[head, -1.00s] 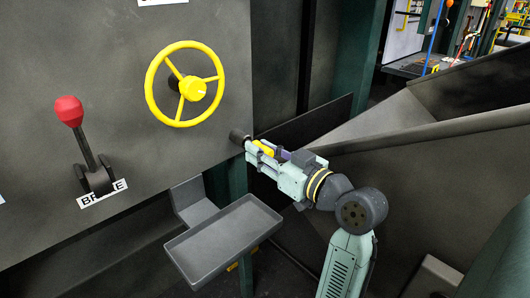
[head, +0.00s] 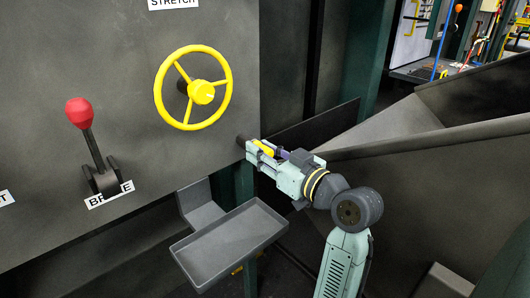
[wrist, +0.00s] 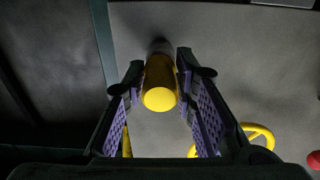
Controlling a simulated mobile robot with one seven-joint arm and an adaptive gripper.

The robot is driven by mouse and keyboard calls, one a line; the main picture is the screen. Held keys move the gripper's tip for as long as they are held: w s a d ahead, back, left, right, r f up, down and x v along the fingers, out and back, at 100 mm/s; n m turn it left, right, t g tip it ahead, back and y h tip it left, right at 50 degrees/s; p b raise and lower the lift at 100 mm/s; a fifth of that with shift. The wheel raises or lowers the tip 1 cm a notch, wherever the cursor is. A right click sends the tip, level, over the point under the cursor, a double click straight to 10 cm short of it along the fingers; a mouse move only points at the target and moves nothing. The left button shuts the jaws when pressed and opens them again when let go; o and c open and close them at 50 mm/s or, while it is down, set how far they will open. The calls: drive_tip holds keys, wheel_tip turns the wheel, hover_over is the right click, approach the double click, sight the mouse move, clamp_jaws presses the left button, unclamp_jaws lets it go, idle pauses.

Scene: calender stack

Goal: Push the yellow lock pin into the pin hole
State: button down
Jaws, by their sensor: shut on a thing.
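The yellow lock pin (head: 264,151) is between the fingers of my gripper (head: 254,153), at the lower right corner of the grey panel. In the wrist view the pin (wrist: 159,92) shows its round near end. Its far end points at a dark round socket (wrist: 160,46) on the panel. My gripper (wrist: 160,75) is shut on the pin, with a purple-padded finger on each side. The socket also shows in the head view (head: 241,140), just beyond the fingertips. The pin hole itself is hidden, and I cannot tell how deep the pin sits.
A yellow handwheel (head: 201,92) is on the panel (head: 60,40), up and left of my gripper. A red-knobbed brake lever (head: 90,140) is farther left. A grey tray (head: 230,245) sits below my gripper. A dark sloping guard (head: 440,170) stands to the right.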

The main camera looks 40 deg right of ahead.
drive_tip(key=shift+w, duration=0.1)
drive_tip(key=c, duration=1.2)
unclamp_jaws()
drive_tip(key=shift+o, duration=0.4)
drive_tip(key=shift+o, duration=0.8)
drive_tip(key=s, duration=0.7)
drive_tip(key=shift+d+b, duration=0.3)
drive_tip(key=shift+b, duration=0.15)
